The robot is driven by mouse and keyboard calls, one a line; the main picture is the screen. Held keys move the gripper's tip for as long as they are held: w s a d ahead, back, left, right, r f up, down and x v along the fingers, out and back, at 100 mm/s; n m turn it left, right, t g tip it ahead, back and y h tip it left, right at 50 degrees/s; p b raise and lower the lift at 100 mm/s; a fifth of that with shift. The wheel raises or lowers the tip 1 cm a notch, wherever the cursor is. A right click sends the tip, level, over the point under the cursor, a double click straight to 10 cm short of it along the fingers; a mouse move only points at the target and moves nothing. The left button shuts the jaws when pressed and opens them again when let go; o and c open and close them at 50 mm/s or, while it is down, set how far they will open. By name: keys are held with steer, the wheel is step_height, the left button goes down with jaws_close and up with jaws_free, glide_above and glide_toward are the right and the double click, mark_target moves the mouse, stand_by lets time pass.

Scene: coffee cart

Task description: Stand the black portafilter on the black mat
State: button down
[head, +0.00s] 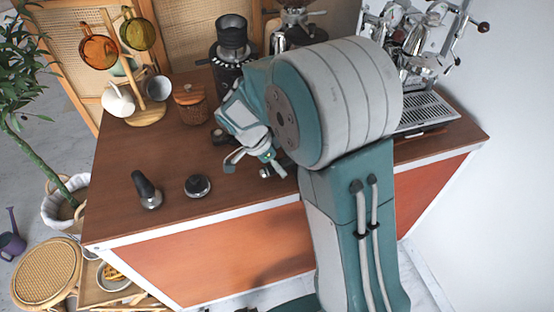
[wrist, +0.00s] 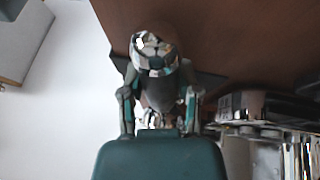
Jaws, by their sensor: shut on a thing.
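In the wrist view the portafilter's chrome head (wrist: 155,62) points away from my gripper (wrist: 160,102). Its dark handle lies between the two fingers, which are shut on it. A dark flat shape (wrist: 209,86), which looks like the black mat, shows past the portafilter on both sides; I cannot tell whether the two touch. In the head view my gripper (head: 255,160) is low over the right-middle of the wooden counter, with a bit of chrome (head: 266,172) beside its fingers. My arm hides most of the portafilter and the mat there.
A black-handled tamper (head: 146,190) and a round dark puck tool (head: 198,186) stand on the counter's (head: 115,205) front left. A cup rack (head: 150,115), a cork-lidded jar (head: 190,104) and a grinder (head: 232,50) stand behind. The espresso machine (head: 425,50) is at right.

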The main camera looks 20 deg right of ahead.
steer(key=shift+a+f, duration=0.15)
steer(key=shift+f, duration=0.15)
stand_by(0.4)
steer(key=shift+c, duration=1.3)
jaws_free()
steer(key=shift+f, duration=0.1)
steer(key=v, duration=1.2)
steer(key=shift+w+a, duration=0.1)
steer(key=s+d+r+n+t+y, duration=0.2)
steer(key=s+r+n+t, duration=0.1)
steer(key=s+n, duration=0.5)
steer(key=s+d+r+n+t+y, duration=0.3)
steer(key=s+n, duration=0.5)
steer(key=s, duration=0.4)
steer(key=shift+d+r+t, duration=0.25)
steer(key=shift+r+t, duration=0.2)
steer(key=shift+t, duration=0.15)
